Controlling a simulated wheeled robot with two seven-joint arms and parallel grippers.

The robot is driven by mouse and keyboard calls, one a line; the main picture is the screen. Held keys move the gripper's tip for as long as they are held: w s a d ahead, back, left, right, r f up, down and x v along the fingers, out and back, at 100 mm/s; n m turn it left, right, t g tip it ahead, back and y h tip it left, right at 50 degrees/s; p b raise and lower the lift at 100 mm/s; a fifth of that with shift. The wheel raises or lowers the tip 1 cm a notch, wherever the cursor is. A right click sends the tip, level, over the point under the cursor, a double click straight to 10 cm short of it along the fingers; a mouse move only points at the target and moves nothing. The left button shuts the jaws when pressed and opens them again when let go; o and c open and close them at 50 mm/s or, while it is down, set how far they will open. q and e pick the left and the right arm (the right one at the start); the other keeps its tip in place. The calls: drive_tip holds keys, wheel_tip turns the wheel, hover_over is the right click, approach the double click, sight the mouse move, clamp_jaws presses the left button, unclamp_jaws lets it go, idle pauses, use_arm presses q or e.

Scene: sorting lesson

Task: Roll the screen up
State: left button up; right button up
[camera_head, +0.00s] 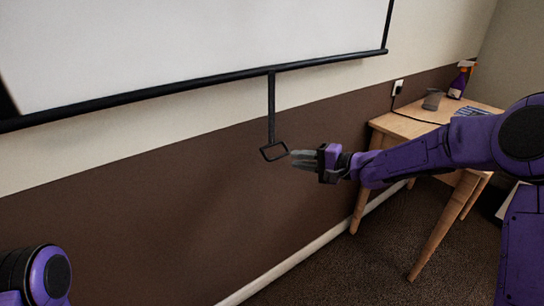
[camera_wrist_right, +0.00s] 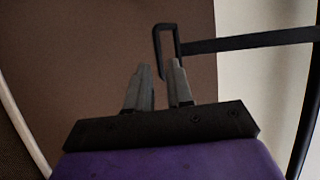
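A white projection screen (camera_head: 190,45) hangs on the wall, with a black bar (camera_head: 150,93) along its lower edge. A black pull rod (camera_head: 271,105) hangs from the bar and ends in a small rectangular loop handle (camera_head: 274,152). My right gripper (camera_head: 294,159) is just right of the handle, pointing at it. In the right wrist view the gripper (camera_wrist_right: 158,68) is open. The handle's loop (camera_wrist_right: 157,40) is at the fingertips, one side reaching into the gap and part hidden behind the right finger. Contact cannot be told. My left gripper is out of view.
A wooden table (camera_head: 400,124) stands against the wall at the right, behind my right arm. The wall below the screen is clear.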

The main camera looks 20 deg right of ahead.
sight(280, 157)
drive_tip(key=b+x, duration=0.1)
drive_tip(key=x, duration=0.8)
drive_tip(key=shift+w+f, duration=0.1)
drive_tip(key=shift+f, duration=0.05)
